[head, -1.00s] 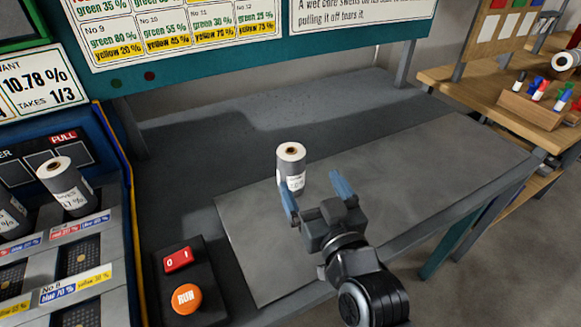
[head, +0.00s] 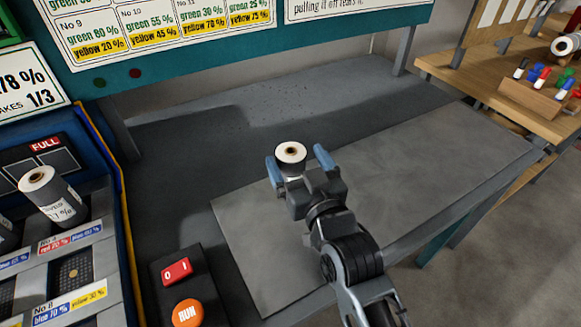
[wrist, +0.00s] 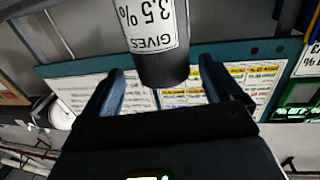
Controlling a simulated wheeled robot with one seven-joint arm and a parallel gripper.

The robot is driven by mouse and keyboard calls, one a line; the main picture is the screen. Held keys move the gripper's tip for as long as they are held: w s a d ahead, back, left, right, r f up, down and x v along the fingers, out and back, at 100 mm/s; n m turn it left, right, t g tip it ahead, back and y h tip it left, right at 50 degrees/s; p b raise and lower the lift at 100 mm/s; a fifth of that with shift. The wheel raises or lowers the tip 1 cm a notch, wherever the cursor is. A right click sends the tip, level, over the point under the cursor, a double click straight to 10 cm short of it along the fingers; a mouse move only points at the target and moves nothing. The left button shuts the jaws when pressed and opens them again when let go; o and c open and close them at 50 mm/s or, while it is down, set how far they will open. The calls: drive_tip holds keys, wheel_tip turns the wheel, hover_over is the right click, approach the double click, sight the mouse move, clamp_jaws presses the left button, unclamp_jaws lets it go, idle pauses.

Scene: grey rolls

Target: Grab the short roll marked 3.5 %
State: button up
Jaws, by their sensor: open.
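The short roll (head: 291,153) stands upright on the grey mat on the bench, with a white top and brown core. In the wrist view the roll (wrist: 165,68) is dark grey, with a white label reading "GIVES 3.5 %". My gripper (head: 297,160) is open, its two blue fingers on either side of the roll in the head view. In the wrist view my gripper (wrist: 168,80) has the roll's end between its fingers, with gaps on both sides. The roll's lower part is hidden behind my gripper in the head view.
The grey mat (head: 400,185) is otherwise bare. A control box with an orange RUN button (head: 187,312) stands at front left. A rack holding another roll (head: 53,195) is at far left. A wooden side table (head: 480,75) stands at right.

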sight(287, 144)
drive_tip(key=shift+a+p+x, duration=0.25)
drive_tip(key=shift+p+x, duration=0.2)
drive_tip(key=shift+x, duration=1.85)
drive_tip(key=shift+s+f, duration=0.1)
drive_tip(key=shift+c, duration=0.2)
drive_tip(key=c, duration=1.1)
drive_tip(key=shift+c, duration=0.2)
